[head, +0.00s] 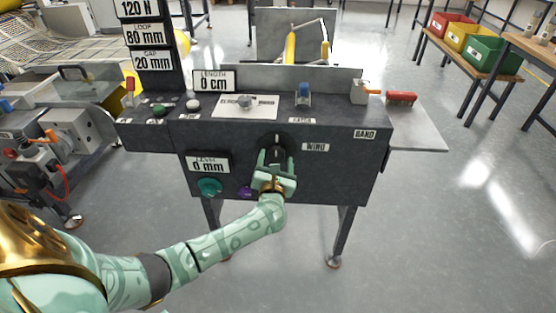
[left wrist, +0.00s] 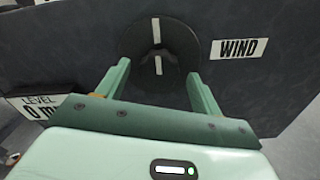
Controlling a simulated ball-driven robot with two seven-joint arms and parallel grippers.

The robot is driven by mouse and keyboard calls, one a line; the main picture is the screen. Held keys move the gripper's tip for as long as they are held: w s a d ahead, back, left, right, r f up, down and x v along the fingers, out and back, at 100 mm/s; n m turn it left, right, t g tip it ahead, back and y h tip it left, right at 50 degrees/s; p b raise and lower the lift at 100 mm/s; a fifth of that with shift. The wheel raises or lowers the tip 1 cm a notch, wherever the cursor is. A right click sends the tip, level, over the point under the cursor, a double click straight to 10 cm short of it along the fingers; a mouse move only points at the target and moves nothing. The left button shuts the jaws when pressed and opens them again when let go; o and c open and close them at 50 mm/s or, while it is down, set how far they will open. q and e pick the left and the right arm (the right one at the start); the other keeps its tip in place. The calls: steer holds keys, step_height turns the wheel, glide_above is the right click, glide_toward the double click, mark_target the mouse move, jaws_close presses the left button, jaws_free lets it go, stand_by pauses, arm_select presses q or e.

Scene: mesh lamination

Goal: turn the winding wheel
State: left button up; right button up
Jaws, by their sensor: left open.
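The winding wheel (head: 278,141) is a dark round wheel with a white mark on the front of the dark machine, left of the WIND label (head: 315,147). It also shows in the left wrist view (left wrist: 158,30), with a white stripe on its hub and another below. My left gripper (head: 275,157) is in front of the wheel and hides its lower part in the head view. In the left wrist view its fingers (left wrist: 158,75) are apart, one on each side of the wheel's lower part. I cannot tell whether they touch it. My right gripper is out of view.
A teal knob (head: 209,187) and a purple knob (head: 245,192) sit on the panel's lower left. The LEVEL display (head: 208,163) reads 0 mm and the LENGTH display (head: 214,81) 0 cm. A red-bristled brush (head: 401,98) lies on the right side shelf.

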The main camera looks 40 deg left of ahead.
arm_select(q)
steer(key=shift+x, duration=0.85)
steer(key=c, duration=1)
